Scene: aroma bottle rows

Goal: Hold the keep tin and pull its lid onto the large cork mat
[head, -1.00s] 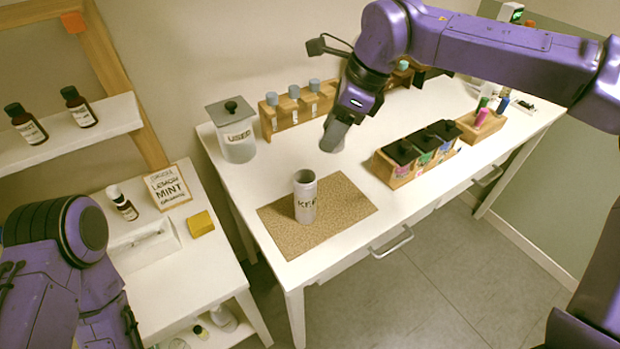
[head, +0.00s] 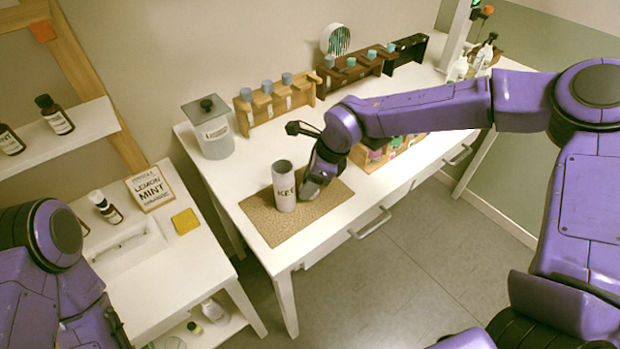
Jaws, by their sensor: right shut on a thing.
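The keep tin (head: 283,190) is a pale grey upright cylinder with dark lettering. It stands on the large cork mat (head: 262,222), left of the mat's middle. Its top (head: 282,167) looks like a round grey rim. I cannot make out a separate lid there. My right gripper (head: 305,192) is low over the mat at the tin's right side and is shut on the tin. It covers the end of the lettering, and its fingertips are hard to see. My left arm shows at the lower left, but its gripper is out of view.
A lidded grey jar (head: 213,135) stands behind the mat at the left. Wooden racks with grey-topped bottles (head: 270,103) line the back. A wooden box of bottles (head: 378,153) is partly behind my right arm. A side table (head: 190,270) with a MINT sign (head: 150,188) is at left.

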